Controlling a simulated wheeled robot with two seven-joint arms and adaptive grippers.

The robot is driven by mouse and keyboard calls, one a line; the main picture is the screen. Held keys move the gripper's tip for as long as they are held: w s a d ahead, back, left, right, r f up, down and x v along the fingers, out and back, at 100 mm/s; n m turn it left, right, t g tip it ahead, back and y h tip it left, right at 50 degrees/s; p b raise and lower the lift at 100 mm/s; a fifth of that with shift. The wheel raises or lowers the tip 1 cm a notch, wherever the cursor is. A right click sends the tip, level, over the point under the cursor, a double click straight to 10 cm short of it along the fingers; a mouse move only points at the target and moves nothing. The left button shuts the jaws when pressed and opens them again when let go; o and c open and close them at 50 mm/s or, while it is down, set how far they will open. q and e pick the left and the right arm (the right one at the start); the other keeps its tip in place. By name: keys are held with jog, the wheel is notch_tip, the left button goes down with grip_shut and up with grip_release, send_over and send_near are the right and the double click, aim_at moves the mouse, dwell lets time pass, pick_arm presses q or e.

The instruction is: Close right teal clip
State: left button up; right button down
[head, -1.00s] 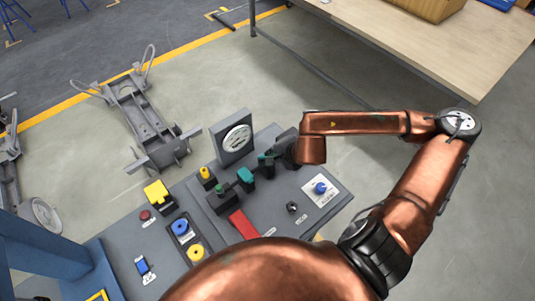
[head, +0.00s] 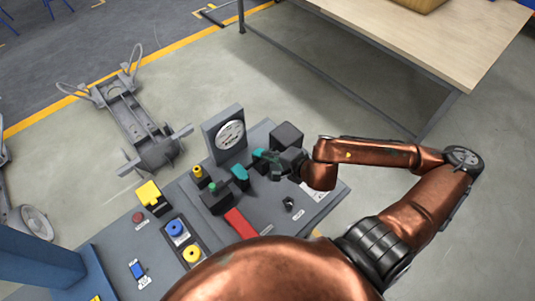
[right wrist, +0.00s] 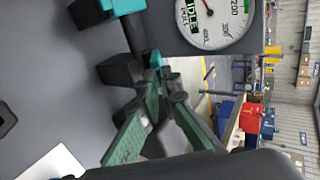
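Two teal clips are on the grey panel below the gauge. The left teal clip (head: 240,173) has a dark base, and part of it shows at the top of the right wrist view (right wrist: 126,7). The right teal clip (head: 260,156) is partly hidden by my right gripper (head: 273,163). In the right wrist view a teal piece (right wrist: 155,58) shows right at the tips of my right gripper (right wrist: 163,78). Its green fingers converge with their tips close together; I cannot tell whether they touch the clip. My left gripper is out of view.
The gauge (head: 230,134) stands upright behind the clips. A red bar (head: 240,223), a yellow block (head: 149,194), and blue (head: 175,228) and yellow (head: 192,253) buttons are on the panel. A wooden table (head: 440,45) stands at upper right.

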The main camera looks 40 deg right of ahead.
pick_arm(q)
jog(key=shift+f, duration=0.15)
pick_arm(e)
jog(key=shift+s+f+t, duration=0.15)
jog(key=shift+f+t, duration=0.15)
pick_arm(q)
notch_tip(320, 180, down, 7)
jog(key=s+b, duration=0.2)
jog(key=b, duration=0.5)
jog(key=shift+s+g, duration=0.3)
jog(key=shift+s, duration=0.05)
pick_arm(e)
jog(key=shift+s+f+t, duration=0.25)
jog(key=shift+f+t, duration=0.35)
jog(key=shift+t, duration=0.25)
jog(key=shift+s+f+t, duration=0.2)
jog(key=shift+f+t, duration=0.35)
jog(key=shift+t, duration=0.35)
jog(key=shift+s+f+t, duration=0.25)
jog(key=shift+f+t, duration=0.35)
jog(key=shift+t, duration=0.25)
jog(key=c, duration=2.6)
grip_release()
jog(key=shift+r, duration=0.1)
jog(key=o, duration=0.4)
jog(key=shift+o, duration=0.2)
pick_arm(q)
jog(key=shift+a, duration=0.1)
pick_arm(e)
jog(key=shift+s, duration=0.1)
